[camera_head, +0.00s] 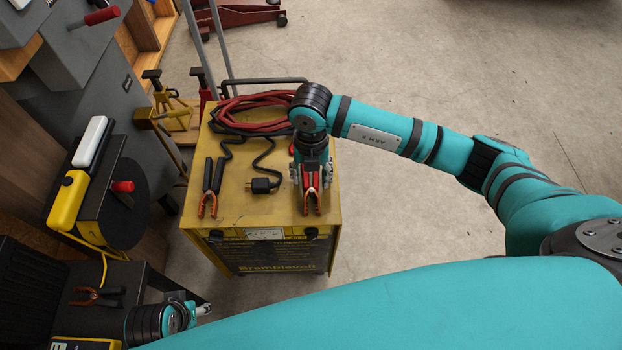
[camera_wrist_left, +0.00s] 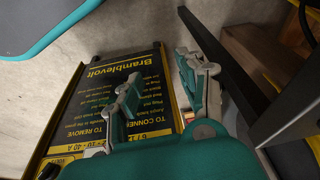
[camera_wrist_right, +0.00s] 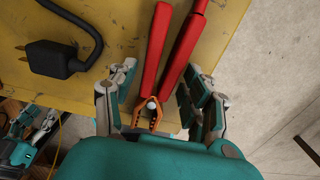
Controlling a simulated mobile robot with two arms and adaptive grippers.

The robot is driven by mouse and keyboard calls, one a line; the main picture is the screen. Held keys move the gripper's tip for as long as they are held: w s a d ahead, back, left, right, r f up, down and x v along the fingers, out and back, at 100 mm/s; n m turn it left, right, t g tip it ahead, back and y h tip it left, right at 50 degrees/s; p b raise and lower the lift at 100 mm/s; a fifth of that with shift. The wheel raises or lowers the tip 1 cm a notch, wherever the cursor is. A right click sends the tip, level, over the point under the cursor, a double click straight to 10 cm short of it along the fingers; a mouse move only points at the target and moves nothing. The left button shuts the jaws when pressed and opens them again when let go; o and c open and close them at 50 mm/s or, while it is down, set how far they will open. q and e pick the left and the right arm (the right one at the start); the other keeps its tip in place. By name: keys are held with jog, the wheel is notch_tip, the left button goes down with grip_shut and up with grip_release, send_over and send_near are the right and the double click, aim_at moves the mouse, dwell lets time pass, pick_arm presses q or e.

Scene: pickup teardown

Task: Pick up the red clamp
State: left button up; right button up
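The red clamp (camera_head: 313,181) lies on the yellow charger (camera_head: 258,207), its orange jaws toward the front edge. In the right wrist view its two red handles (camera_wrist_right: 153,55) spread away from the jaws (camera_wrist_right: 149,112). My right gripper (camera_head: 311,174) is over the clamp from above, its fingers open on either side of it (camera_wrist_right: 158,78). A gap shows between each finger and the clamp, so it does not look gripped. My left gripper (camera_head: 203,309) is low at the left, in front of the charger. In the left wrist view it is open and empty (camera_wrist_left: 163,80).
A black clamp (camera_head: 209,187) with orange jaws, a black plug (camera_head: 262,185) and coiled red cable (camera_head: 250,108) are on the charger top. A dark bench (camera_head: 75,280) with another clamp (camera_head: 97,297) is at lower left. Open concrete floor (camera_head: 410,90) lies right.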

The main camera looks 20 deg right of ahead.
grip_shut()
